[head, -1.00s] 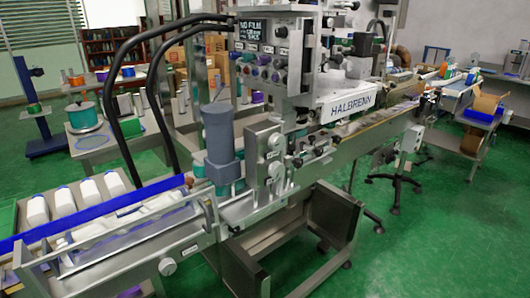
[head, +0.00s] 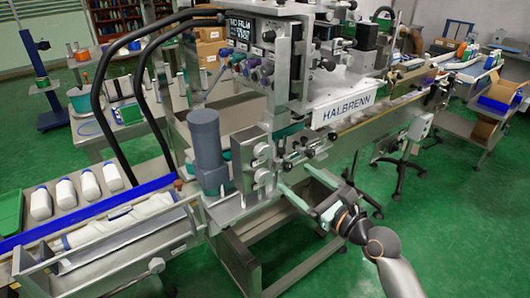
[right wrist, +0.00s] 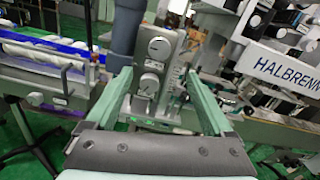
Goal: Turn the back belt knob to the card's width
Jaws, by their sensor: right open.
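A steel plate (head: 239,165) on the machine's front carries two round silver knobs, an upper one (head: 262,150) and a lower one (head: 262,176). In the right wrist view the upper knob (right wrist: 158,47) and lower knob (right wrist: 149,83) show between my fingers, with a scale strip beside them. The labels are too small to read, so I cannot tell which is the back belt knob. My right gripper (head: 292,177) is open and empty, to the right of the plate and apart from it. Its pale green fingers frame the plate in the right wrist view (right wrist: 158,73). No card is recognisable.
A grey cylinder (head: 205,140) stands left of the plate. A conveyor with white bottles (head: 90,185) and a blue rail (head: 100,208) lies at the left. The HALBRENN housing (head: 345,108) overhangs at the right. Green floor (head: 450,230) is free at the right.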

